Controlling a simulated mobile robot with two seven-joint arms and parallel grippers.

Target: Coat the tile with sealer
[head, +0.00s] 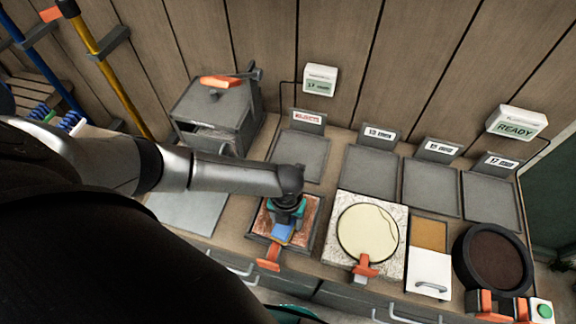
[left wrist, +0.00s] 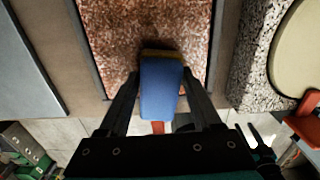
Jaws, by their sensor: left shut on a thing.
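A reddish-brown speckled tile (head: 309,215) lies in a dark shallow tray on the bench, and it fills the top middle of the left wrist view (left wrist: 140,25). My left gripper (head: 287,212) is over the tile. Its fingers are shut on a blue block-shaped applicator (left wrist: 160,90) with a yellowish strip at its far end. That end overlaps the tile's near part; I cannot tell whether it touches. The blue applicator also shows in the head view (head: 283,232). A darker patch of tile lies just beyond the strip. No sealer is clearly identifiable.
Right of the tile, a cream disc (head: 365,230) lies on a speckled slab (head: 400,213), then a white-fronted box (head: 430,270) and dark round pan (head: 493,262). Grey labelled plates (head: 430,188) line the back. A grey cabinet (head: 215,105) stands behind left. A display (head: 516,125) reads READY.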

